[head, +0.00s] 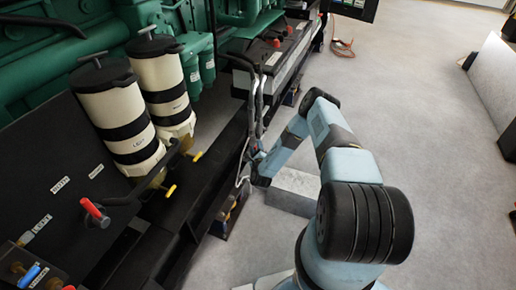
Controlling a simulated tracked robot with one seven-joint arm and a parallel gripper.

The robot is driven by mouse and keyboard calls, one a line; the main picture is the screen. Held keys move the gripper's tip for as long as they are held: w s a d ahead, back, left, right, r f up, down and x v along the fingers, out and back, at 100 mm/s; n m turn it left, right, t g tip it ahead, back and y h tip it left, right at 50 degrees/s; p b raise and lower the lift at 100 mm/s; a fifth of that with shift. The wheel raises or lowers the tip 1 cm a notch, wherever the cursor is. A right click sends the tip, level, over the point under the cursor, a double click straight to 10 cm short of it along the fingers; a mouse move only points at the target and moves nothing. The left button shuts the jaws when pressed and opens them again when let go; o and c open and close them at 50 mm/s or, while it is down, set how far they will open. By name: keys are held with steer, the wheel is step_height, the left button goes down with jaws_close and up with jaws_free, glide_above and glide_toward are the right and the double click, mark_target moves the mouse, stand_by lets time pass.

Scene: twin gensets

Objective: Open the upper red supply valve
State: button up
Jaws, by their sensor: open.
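A red lever handle (92,208) stands on a dark pipe at the left, below the cream canisters; its shaft tilts up to the left. A second red handle (68,288) is cut off by the bottom edge, lower than the first. I cannot tell from labels which is the supply valve. My gripper (246,180) is at the end of my light blue arm, beside the black frame rail near the middle. It is open, small and partly lost against dark hoses. It is well to the right of both red handles and touches neither.
A blue handle (28,277) sits beside the lower red one. Yellow handles (169,191) are under the two cream canisters (120,115). Black hoses (258,95) run down close to my wrist. A green engine (60,50) fills the back left. Grey floor (420,110) is clear at the right.

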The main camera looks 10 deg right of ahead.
jaws_close()
stand_by(0.4)
